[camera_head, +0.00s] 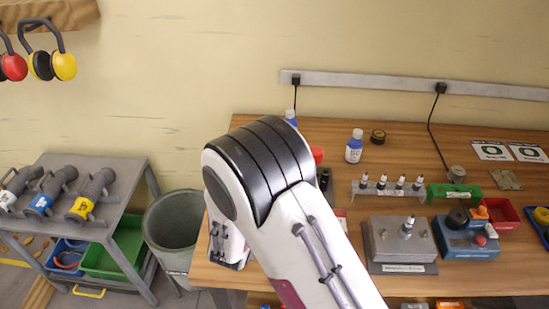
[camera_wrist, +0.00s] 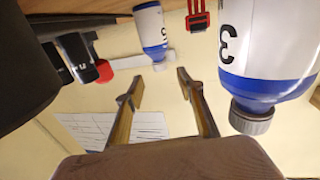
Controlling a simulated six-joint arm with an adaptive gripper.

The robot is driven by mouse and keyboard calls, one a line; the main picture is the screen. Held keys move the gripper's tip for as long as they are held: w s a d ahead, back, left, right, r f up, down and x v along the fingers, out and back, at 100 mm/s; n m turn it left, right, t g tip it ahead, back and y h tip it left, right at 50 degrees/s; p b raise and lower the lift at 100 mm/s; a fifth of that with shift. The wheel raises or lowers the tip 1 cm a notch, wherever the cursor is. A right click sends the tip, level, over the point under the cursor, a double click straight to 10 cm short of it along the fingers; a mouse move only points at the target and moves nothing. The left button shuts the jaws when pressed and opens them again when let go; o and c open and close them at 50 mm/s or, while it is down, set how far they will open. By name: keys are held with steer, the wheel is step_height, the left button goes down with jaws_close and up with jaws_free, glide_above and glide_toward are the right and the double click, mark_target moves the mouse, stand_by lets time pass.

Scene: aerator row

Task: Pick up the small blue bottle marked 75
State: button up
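In the wrist view, which is upside down, a small white and blue bottle (camera_wrist: 151,28) with a grey cap shows beyond my gripper (camera_wrist: 158,78). Its marking is too small and cut to read. A larger-looking, nearer white and blue bottle (camera_wrist: 262,50) on the right shows a "3". My gripper is open, with nothing between its fingers. I cannot read 75 on any bottle. My gripper is hidden behind my arm there.
Dark cylinders (camera_wrist: 76,55) and a red cap (camera_wrist: 100,70) are left of my gripper in the wrist view. On the wooden table (camera_head: 410,150), a rack of small parts (camera_head: 391,195), a grey block (camera_head: 402,243) and a blue box (camera_head: 466,240) stand right. A bin (camera_head: 173,232) stands left.

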steer(key=shift+w+d, duration=0.2)
steer(key=shift+w, duration=0.85)
steer(key=shift+w+d, duration=0.2)
steer(key=shift+w, duration=0.8)
steer(key=shift+w+d, duration=0.2)
steer(key=shift+w, duration=0.85)
jaws_close()
